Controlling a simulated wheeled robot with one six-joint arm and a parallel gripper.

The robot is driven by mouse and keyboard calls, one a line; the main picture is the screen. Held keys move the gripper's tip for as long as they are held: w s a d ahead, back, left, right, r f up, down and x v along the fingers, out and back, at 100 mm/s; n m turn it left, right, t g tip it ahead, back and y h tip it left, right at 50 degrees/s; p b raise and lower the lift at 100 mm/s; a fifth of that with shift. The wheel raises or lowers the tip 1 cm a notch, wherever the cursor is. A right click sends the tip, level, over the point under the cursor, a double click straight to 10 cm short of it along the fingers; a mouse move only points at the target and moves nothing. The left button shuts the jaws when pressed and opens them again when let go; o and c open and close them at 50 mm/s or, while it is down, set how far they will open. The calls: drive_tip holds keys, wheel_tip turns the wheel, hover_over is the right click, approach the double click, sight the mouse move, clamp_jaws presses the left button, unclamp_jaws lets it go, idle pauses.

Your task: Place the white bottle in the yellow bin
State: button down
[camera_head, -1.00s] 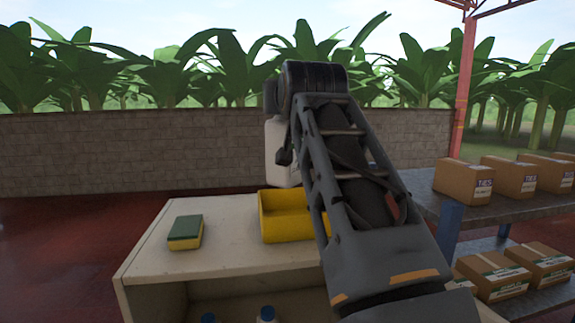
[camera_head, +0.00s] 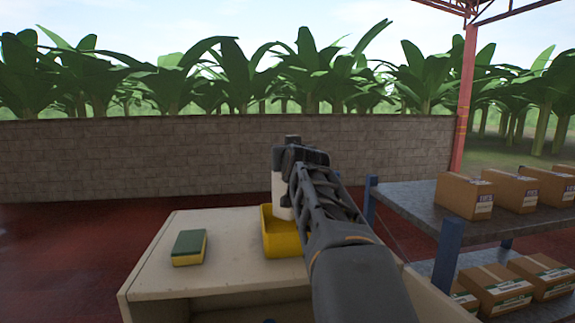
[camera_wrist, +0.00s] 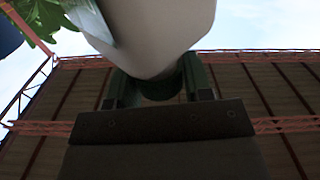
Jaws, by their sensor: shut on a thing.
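The white bottle (camera_head: 281,197) is upright in the head view, its lower end at the yellow bin's opening; whether it touches the bottom cannot be seen. The yellow bin (camera_head: 279,244) stands on the pale cabinet top, its right part hidden by my arm. My gripper (camera_wrist: 155,85) is shut on the bottle, whose white body (camera_wrist: 160,30) fills the top middle of the wrist view. In the head view my arm hides the fingers.
A green and yellow sponge (camera_head: 189,247) lies on the cabinet top (camera_head: 150,270), left of the bin. Metal shelves (camera_head: 420,212) with several cardboard boxes (camera_head: 464,195) stand to the right. A brick wall (camera_head: 130,160) runs behind.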

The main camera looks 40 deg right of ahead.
sight(279, 189)
drive_tip(key=shift+f, duration=1.35)
drive_tip(key=shift+f+b, duration=0.15)
drive_tip(key=shift+b, duration=0.25)
drive_tip(key=shift+f+b, duration=0.35)
drive_tip(key=shift+b, duration=0.05)
drive_tip(key=shift+f, duration=0.15)
drive_tip(key=c, duration=0.5)
unclamp_jaws()
